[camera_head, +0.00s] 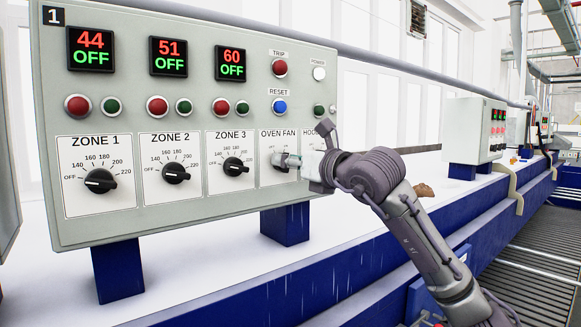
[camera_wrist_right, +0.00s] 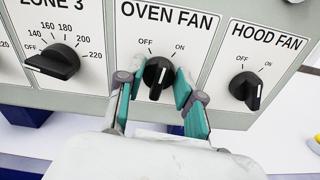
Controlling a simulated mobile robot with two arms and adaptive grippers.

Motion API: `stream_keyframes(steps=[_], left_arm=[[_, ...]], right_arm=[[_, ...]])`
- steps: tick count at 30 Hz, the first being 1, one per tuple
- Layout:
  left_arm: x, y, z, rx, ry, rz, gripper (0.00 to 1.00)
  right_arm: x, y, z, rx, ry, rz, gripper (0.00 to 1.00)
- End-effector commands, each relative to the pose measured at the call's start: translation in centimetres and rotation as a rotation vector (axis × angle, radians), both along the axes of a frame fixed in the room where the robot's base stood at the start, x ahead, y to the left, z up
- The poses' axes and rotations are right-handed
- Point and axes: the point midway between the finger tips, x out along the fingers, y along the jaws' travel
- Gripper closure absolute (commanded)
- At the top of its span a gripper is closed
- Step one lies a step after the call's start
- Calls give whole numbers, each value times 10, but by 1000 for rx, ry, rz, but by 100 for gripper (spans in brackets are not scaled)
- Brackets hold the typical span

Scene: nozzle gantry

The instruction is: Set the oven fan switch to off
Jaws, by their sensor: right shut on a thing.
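The oven fan switch (camera_wrist_right: 157,76) is a black rotary knob under the label OVEN FAN, with OFF at its upper left and ON at its upper right. In the right wrist view its grip stands nearly upright with a slight tilt; I cannot tell for certain which mark it points to. My right gripper (camera_wrist_right: 155,88) has one teal-padded finger on each side of the knob and is shut on it. In the head view my right gripper (camera_head: 287,161) is at the panel and covers most of the knob. My left gripper is not in view.
The grey control panel (camera_head: 150,215) stands on blue feet. The zone 3 knob (camera_wrist_right: 52,62) is left of the switch, the hood fan knob (camera_wrist_right: 246,89) right. Above are the blue reset button (camera_head: 280,106) and red trip button (camera_head: 280,68).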

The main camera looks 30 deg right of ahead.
Motion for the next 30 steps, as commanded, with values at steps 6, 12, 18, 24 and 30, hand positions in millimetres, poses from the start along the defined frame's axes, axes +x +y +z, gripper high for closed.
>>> stream_keyframes(steps=[6, 12, 18, 24, 30], left_arm=[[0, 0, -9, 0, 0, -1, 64], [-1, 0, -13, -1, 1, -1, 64], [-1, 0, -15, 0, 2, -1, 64], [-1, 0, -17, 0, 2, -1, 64], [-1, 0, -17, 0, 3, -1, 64]], right_arm=[[0, 1, -1, -206, -17, -1, 99], [0, 1, 0, -382, -32, -2, 99], [0, 2, 0, -522, -42, -2, 99], [0, 3, 0, -615, -50, -1, 99], [0, 3, -1, -663, -52, -1, 99]])
